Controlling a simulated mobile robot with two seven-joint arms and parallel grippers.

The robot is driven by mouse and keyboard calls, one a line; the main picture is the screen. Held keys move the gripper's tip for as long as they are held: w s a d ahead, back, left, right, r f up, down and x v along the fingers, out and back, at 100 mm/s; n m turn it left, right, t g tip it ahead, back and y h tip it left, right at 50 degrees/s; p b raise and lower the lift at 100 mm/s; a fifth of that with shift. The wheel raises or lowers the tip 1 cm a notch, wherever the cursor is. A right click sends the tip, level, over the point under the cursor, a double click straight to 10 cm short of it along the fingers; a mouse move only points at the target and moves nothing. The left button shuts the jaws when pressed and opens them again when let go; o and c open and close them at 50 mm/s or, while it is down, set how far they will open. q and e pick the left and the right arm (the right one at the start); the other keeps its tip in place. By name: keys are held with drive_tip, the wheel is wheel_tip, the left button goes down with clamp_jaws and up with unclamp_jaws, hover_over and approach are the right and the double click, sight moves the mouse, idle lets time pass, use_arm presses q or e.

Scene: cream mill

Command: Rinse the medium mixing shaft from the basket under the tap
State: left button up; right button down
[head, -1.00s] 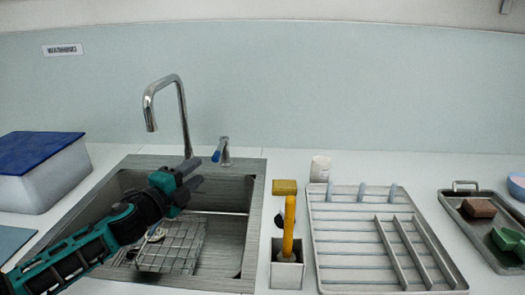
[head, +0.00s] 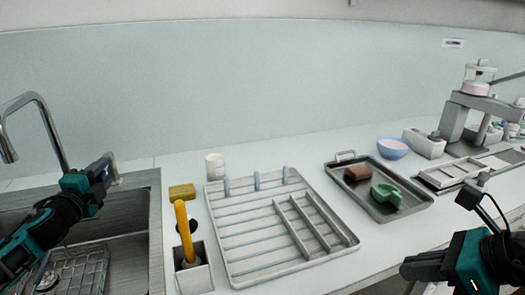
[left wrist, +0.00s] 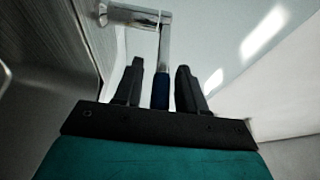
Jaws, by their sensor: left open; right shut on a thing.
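The chrome tap spout (head: 45,118) arches over the sink at the left. My left gripper (head: 112,168) is open at the sink's back edge. In the left wrist view, the blue grip of the tap lever (left wrist: 160,92) shows between its two open fingers (left wrist: 158,85); I cannot tell whether they touch it. The wire basket (head: 82,268) stands in the sink, partly cut off; a pale part in it is too unclear to name as the medium shaft. My right gripper (head: 408,268) is shut at the lower right, and what it holds is hidden.
A drying rack (head: 235,240) looks empty. A metal tray (head: 415,203) holds brown and green items. The mill (head: 460,115) stands far right.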

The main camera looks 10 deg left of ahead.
use_arm(q)
drive_tip(key=shift+w, duration=0.6)
clamp_jaws()
idle(0.3)
